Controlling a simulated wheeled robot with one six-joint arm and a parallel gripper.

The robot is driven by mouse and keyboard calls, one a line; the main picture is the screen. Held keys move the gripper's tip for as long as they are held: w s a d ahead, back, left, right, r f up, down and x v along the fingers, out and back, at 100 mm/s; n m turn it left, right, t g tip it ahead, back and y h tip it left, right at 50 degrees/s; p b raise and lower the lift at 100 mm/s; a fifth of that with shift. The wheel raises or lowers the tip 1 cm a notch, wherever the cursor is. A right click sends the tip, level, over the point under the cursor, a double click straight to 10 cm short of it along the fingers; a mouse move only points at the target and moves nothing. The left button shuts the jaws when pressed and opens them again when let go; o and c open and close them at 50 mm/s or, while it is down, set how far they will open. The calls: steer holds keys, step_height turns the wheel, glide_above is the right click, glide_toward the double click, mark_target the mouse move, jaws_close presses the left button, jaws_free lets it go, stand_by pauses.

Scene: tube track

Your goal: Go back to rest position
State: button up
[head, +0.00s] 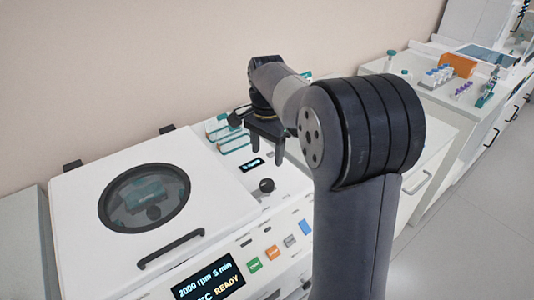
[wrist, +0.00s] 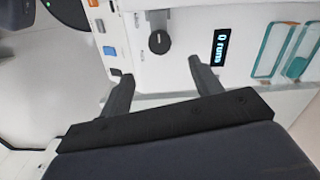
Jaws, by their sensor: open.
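My gripper (head: 266,150) is open with nothing between its fingers. In the head view it hangs above the right part of the white centrifuge (head: 85,200), near the black knob (head: 267,185). In the wrist view the two dark fingers (wrist: 160,80) are spread apart, pointing toward the knob (wrist: 159,41) and the small display reading "0 runs" (wrist: 221,46). The fingers look apart from the knob. My arm hides part of the counter behind it.
The centrifuge lid with its round window (head: 145,197) is closed, and its screen (head: 208,281) reads READY. Teal-edged holders (head: 232,142) stand behind the gripper. At the far right, a bench holds an orange block (head: 457,65) and tube racks (head: 438,76). Floor (head: 480,220) is clear at right.

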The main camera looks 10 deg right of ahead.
mark_target(267, 183)
step_height(267, 183, down, 11)
steer(key=shift+f+p, duration=0.1)
steer(key=shift+p, duration=0.2)
steer(key=shift+n, duration=0.3)
steer(key=shift+r, duration=0.25)
